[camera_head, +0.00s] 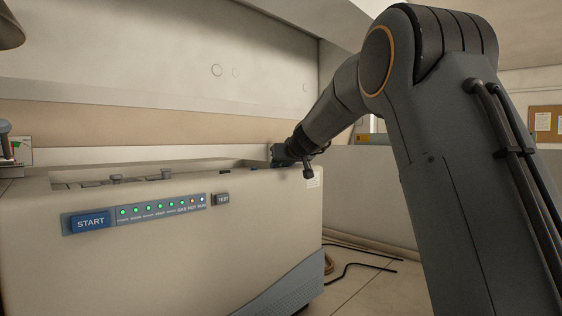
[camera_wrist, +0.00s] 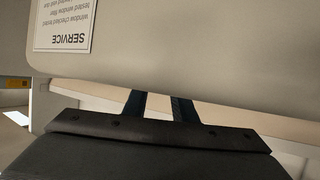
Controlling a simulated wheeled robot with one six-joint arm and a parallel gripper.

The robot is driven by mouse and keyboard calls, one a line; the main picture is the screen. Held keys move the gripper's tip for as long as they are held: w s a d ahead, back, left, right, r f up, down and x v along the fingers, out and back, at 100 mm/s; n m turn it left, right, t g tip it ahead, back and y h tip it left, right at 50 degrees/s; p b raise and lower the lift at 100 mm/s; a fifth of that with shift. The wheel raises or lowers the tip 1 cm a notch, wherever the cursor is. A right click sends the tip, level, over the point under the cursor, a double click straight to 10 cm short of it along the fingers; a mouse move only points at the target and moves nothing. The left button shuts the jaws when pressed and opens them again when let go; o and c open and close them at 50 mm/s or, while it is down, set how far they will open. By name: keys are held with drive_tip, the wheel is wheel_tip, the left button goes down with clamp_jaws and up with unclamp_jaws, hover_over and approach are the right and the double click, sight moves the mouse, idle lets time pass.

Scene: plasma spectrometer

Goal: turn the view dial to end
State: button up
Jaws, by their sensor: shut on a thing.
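The beige spectrometer (camera_head: 170,265) stands at the left in the head view, with a blue START button and a row of lit indicators on its front. My gripper (camera_head: 283,155) is at the far right end of its top edge. In the wrist view the two dark fingers of my gripper (camera_wrist: 158,98) stand a little apart, and their tips go out of sight behind the casing. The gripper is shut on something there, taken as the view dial. The dial itself is hidden in both views, so its angle cannot be told.
A SERVICE label (camera_wrist: 63,25) is on the casing, upside down in the wrist view. A TEST button (camera_head: 222,199) is on the front. Black cables (camera_head: 350,268) lie on the floor at the right. A wall stands behind the spectrometer.

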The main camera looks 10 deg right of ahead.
drive_tip(key=shift+a+f+m+h+p, duration=0.1)
drive_tip(key=shift+m+h+p, duration=0.45)
drive_tip(key=shift+p, duration=0.85)
drive_tip(key=o, duration=1)
drive_tip(key=shift+o, duration=0.2)
drive_tip(key=shift+b+v, duration=1.15)
drive_tip(key=shift+v, duration=2.8)
drive_tip(key=shift+a, duration=0.1)
